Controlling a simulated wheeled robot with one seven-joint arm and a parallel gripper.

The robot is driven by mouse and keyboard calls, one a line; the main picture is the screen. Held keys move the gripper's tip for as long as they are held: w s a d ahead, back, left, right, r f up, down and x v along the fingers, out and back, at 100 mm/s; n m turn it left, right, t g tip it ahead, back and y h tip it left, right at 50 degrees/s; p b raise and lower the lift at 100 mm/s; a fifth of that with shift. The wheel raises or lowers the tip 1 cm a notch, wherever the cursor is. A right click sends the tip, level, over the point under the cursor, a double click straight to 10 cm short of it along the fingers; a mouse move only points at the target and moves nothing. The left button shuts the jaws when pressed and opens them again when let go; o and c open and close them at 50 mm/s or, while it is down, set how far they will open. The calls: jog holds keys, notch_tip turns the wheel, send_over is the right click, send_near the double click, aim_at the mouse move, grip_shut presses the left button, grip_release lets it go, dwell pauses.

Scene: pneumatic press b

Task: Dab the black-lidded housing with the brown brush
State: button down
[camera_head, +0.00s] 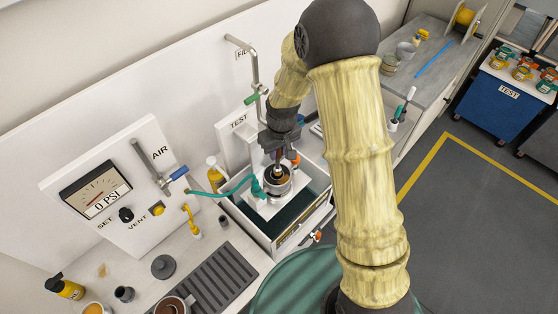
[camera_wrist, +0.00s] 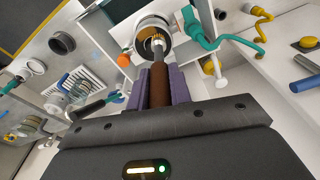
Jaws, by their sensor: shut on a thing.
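My gripper (camera_wrist: 158,88) is shut on the brown brush (camera_wrist: 159,82), its purple fingers on both sides of the handle. In the head view my gripper (camera_head: 280,150) points down over a round metal-rimmed housing (camera_head: 288,188) on a white block in the tank. The housing also shows in the wrist view (camera_wrist: 139,27), with the brush's pale tip in front of its opening. I cannot tell whether the tip touches it. I see no black lid on this housing. A loose dark round lid (camera_head: 163,267) lies on the bench at lower left.
A teal hose (camera_head: 232,188) runs to the housing's left side. The open tank's rim (camera_head: 318,207) surrounds it. The air panel (camera_head: 115,190) stands at left.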

jog(key=shift+d+f+b, duration=0.1)
jog(key=shift+f+b, duration=0.2)
jog(key=shift+b, duration=0.65)
jog(key=shift+w+r+b, duration=0.1)
jog(key=shift+r+b, duration=0.1)
jog(key=shift+b, duration=0.25)
